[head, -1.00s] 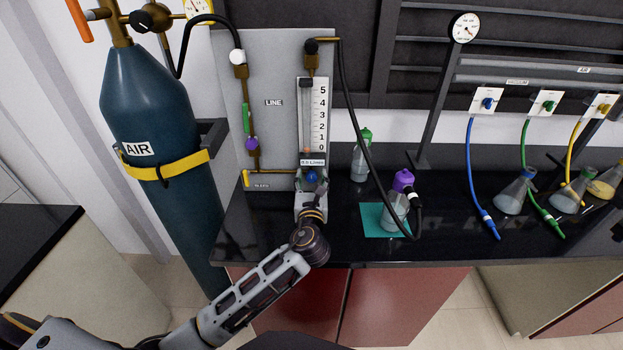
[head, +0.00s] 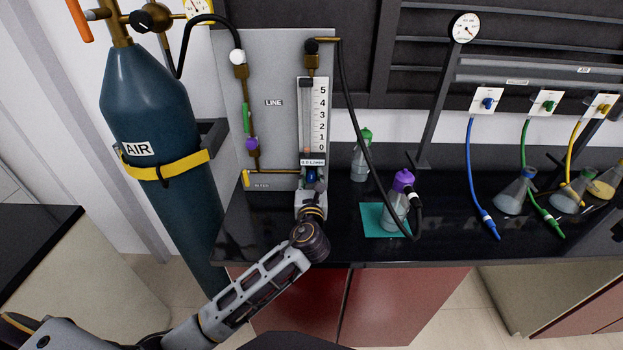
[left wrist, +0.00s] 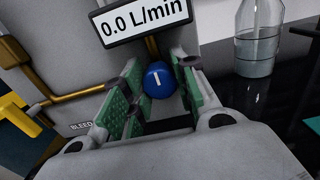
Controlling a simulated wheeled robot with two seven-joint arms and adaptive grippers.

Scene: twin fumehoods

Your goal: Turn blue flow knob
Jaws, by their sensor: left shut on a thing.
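The blue flow knob (head: 311,174) sits low on the grey panel, just under the flow meter. In the left wrist view the round knob (left wrist: 158,79) faces me, its short white mark near upright. My left gripper (head: 311,182) is at the knob. In the left wrist view its green-padded fingers (left wrist: 160,88) stand on both sides of the knob and are shut on it. The readout (left wrist: 146,22) above it says 0.0 L/min. My right gripper is not in view.
A yellow bleed handle (left wrist: 18,112) is left of the knob. A clear bottle (head: 359,162) stands to the right on the black bench. A purple-capped bottle (head: 395,215) stands on a teal mat (head: 373,222), with a black hose. A blue air cylinder (head: 150,85) is at left.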

